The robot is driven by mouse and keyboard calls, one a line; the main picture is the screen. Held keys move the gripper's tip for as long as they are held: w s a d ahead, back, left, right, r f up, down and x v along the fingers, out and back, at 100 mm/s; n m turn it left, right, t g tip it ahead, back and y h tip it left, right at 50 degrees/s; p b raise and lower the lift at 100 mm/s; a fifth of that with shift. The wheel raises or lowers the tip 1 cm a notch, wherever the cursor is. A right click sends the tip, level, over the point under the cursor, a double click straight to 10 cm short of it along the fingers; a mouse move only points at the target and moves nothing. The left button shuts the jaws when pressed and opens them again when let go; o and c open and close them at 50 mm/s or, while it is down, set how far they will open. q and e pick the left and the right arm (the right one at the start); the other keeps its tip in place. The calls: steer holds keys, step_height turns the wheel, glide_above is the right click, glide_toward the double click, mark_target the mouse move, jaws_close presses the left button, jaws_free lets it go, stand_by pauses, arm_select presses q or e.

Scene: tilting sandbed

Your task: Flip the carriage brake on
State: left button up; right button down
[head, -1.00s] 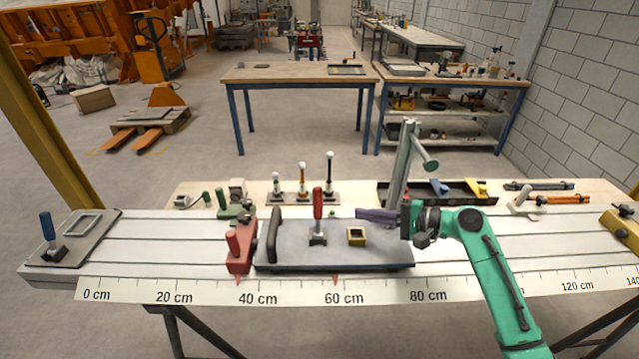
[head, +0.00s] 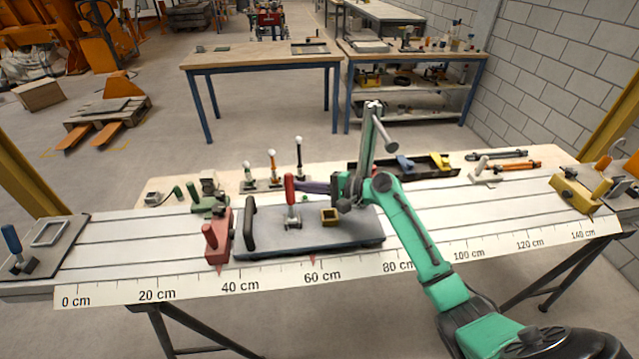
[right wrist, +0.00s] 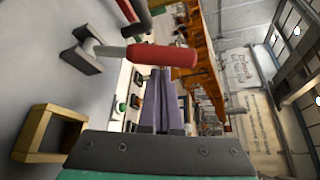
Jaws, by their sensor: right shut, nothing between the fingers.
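The grey carriage (head: 350,238) sits on the white slotted bed. On it stand an upright red-handled lever (head: 290,190), a black grab handle (head: 249,222) and a yellow square frame (head: 329,216). My right gripper (head: 300,186) has purple fingers, shut and empty, pointing left just beside the upper part of the red handle. In the right wrist view the fingers (right wrist: 162,76) end close to the red handle (right wrist: 160,55); I cannot tell whether they touch it. The yellow frame (right wrist: 50,133) shows at lower left there. My left gripper is not in view.
A red block (head: 217,238) stands at the carriage's left edge. A blue-handled lever (head: 12,240) is on a plate at the far left, and a yellow block (head: 576,192) at the right. Small upright levers (head: 273,165) and a dark tray (head: 360,170) lie behind.

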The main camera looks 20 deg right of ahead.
steer(key=shift+w+a+f, duration=0.15)
steer(key=shift+w+a, duration=0.1)
steer(key=shift+w, duration=0.05)
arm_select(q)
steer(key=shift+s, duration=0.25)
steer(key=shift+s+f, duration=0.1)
arm_select(e)
steer(key=shift+s, duration=0.1)
arm_select(q)
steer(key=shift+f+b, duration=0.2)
steer(key=shift+b, duration=0.2)
arm_select(e)
steer(key=shift+s, duration=0.15)
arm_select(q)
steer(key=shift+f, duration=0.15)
arm_select(e)
steer(key=shift+s+r+n, duration=0.1)
steer(key=shift+r+n, duration=0.1)
steer(key=shift+n, duration=0.1)
